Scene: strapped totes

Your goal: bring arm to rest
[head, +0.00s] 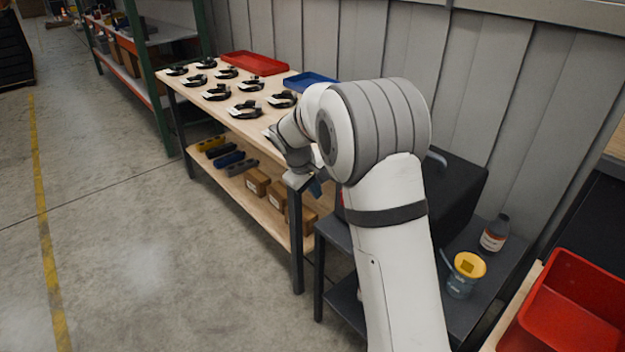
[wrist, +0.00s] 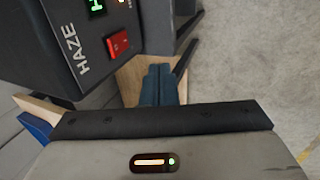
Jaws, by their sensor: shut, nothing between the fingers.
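My gripper (head: 314,186) shows in the head view beyond my bent white arm, which hides part of it. It hangs by the near end of the wooden workbench (head: 240,122). In the wrist view the blue fingers of my gripper (wrist: 160,74) are together, with nothing between them. A dark box marked HAZE (wrist: 85,40), with a red switch (wrist: 118,43) and a green display, is close beside the fingers on the left. The dark box also shows behind my arm in the head view (head: 458,185).
Several black strap-like rings lie on the workbench, with a red tray (head: 255,64) and a blue tray (head: 308,80) behind them. Cartons (head: 257,181) sit on its lower shelf. A bottle (head: 494,234), a yellow-topped cup (head: 464,274) and a red tote (head: 572,305) are at right. Floor at left is clear.

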